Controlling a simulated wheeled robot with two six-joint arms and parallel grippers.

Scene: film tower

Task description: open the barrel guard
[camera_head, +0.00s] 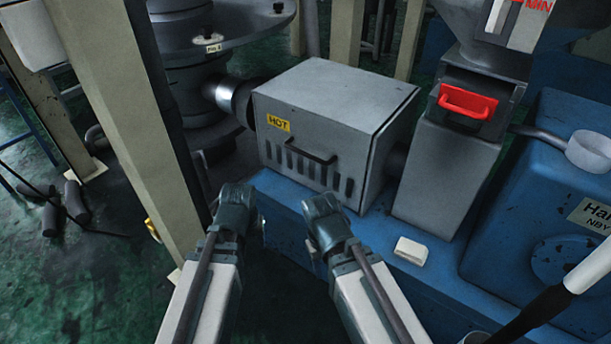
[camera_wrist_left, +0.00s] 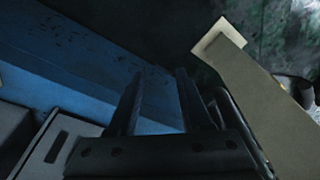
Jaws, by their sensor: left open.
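The barrel guard (camera_head: 325,105) is a grey box with a yellow HOT label, vent slots and a black handle (camera_head: 310,151) on its front. It sits closed on the blue machine bed (camera_head: 285,205). My left gripper (camera_head: 236,195) is in front of the guard's lower left, apart from the handle. In the left wrist view its two fingers (camera_wrist_left: 158,92) are apart with nothing between them. A grey slotted surface (camera_wrist_left: 62,145), probably the guard, shows at that view's lower left. My right gripper (camera_head: 320,207) is below the handle; its jaws are too unclear to read.
A beige post (camera_head: 125,120) stands close left of my left arm. A grey hopper column with a red handle (camera_head: 467,101) stands right of the guard. A small white block (camera_head: 411,250) lies on the blue bed. A blue machine housing (camera_head: 545,190) fills the right.

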